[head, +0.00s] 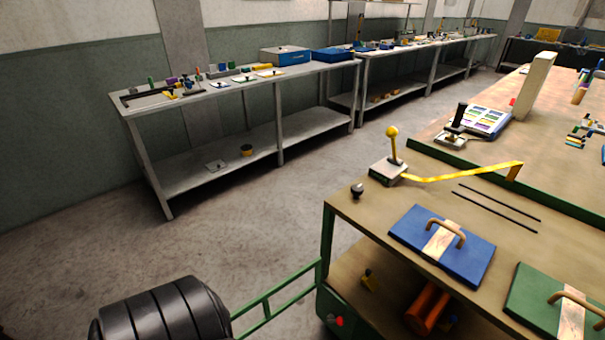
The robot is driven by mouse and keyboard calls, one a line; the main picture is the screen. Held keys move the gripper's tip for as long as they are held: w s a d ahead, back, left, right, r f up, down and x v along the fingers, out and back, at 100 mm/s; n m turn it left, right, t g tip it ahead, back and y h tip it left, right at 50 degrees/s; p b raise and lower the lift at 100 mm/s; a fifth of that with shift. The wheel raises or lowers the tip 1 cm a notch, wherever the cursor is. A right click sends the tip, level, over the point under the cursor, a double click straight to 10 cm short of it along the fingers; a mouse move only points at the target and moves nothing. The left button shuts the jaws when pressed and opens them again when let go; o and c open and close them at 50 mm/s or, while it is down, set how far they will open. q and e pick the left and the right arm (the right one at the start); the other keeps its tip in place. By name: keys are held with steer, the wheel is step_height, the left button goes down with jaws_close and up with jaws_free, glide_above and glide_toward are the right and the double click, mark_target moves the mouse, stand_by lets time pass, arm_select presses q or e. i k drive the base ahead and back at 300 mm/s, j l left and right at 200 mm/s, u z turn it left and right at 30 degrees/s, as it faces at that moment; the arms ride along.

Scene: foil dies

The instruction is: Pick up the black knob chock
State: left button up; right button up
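A small dark round knob (357,190) sits near the left corner of the wooden-topped bench (365,216); it looks like the black knob chock, but it is small and its base is hard to make out. Farther back on the bench is a block with an upright black handle (460,113), which also has a black grip. Neither of my grippers is in view, so nothing is seen touching these things.
A yellow-knobbed lever (393,145) on a grey base stands behind the small knob, beside a yellow strip (460,175). Blue (470,260) and green (535,302) handled boards lie in front. A black ribbed drum (160,315) is at lower left. Floor between benches is clear.

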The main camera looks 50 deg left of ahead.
mark_target(369, 281)
steer(key=u, duration=0.8)
